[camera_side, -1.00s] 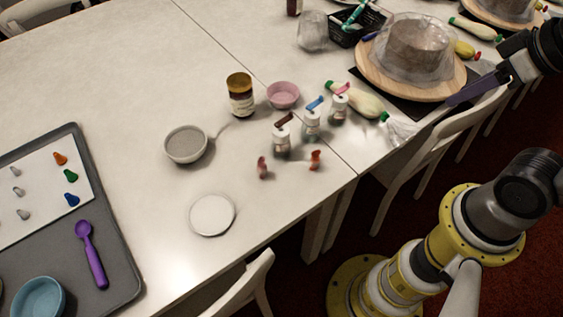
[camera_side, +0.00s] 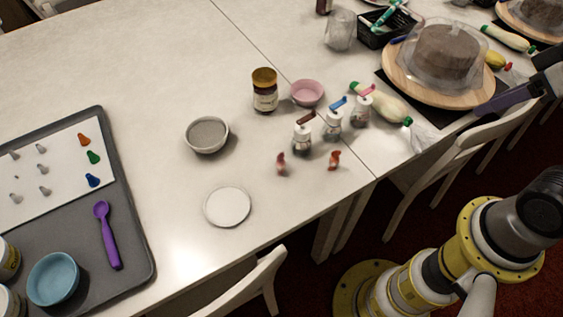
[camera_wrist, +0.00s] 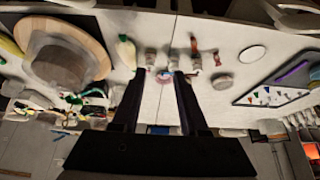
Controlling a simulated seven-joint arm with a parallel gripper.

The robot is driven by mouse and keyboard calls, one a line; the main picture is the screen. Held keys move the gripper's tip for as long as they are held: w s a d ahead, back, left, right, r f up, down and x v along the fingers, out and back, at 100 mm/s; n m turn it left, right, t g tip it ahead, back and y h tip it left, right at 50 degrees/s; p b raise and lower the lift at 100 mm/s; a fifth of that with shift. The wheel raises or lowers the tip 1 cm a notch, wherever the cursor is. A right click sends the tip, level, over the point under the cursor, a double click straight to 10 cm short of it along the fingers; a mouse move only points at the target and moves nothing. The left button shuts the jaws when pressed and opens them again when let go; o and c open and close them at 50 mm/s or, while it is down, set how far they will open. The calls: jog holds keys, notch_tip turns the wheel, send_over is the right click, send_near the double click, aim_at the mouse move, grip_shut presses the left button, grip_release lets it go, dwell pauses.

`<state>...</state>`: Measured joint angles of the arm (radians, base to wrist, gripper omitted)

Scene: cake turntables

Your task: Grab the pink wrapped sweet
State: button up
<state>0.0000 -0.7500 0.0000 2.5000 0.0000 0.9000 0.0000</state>
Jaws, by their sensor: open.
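I cannot clearly pick out a pink wrapped sweet. Two small reddish, pale-marked things stand near the table's front edge in the side view, one on the left (camera_side: 281,162) and one on the right (camera_side: 334,160); they are too small to tell whether either is the sweet. My gripper (camera_wrist: 160,77) is open, its two dark fingers apart, with nothing held between them. In the side view part of it shows at the right edge, beside the cake board and well away from the reddish things.
Several small jars (camera_side: 302,140) with coloured tops stand behind the reddish things. Near them are a pink bowl (camera_side: 307,93), a brown jar (camera_side: 265,92), a grey bowl (camera_side: 206,135) and a white disc (camera_side: 227,207). A grey tray (camera_side: 133,243) lies left; a covered cake on a wooden board (camera_side: 397,84) stands right.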

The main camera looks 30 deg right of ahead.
jog(key=o, duration=0.4)
jog(key=shift+c, duration=0.2)
